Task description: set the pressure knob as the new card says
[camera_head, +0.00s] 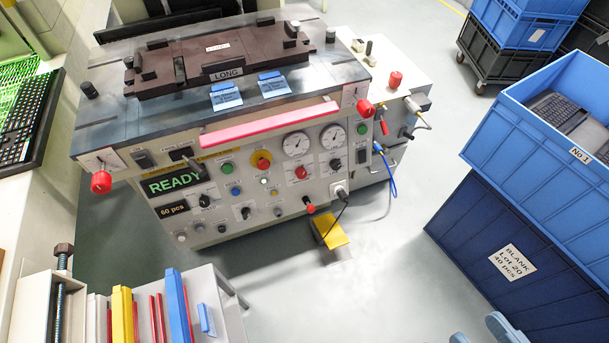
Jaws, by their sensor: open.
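The press machine has a control panel (190,150) facing me. Two white round gauges, a left gauge (296,145) and a right gauge (333,136), sit at its upper right. A red knob (301,172) is below the left gauge, and a small black knob (336,163) is below the right one. More black knobs (205,200) sit lower left. I cannot tell which is the pressure knob, nor read settings. My gripper is not recognisable in view.
A pink-red bar (270,124) crosses above the panel. A yellow pedal (331,232) stands on the floor in front. Blue crates (545,150) stand at right, a rack (225,310) with coloured pieces at lower left. Clear floor (390,280) lies between.

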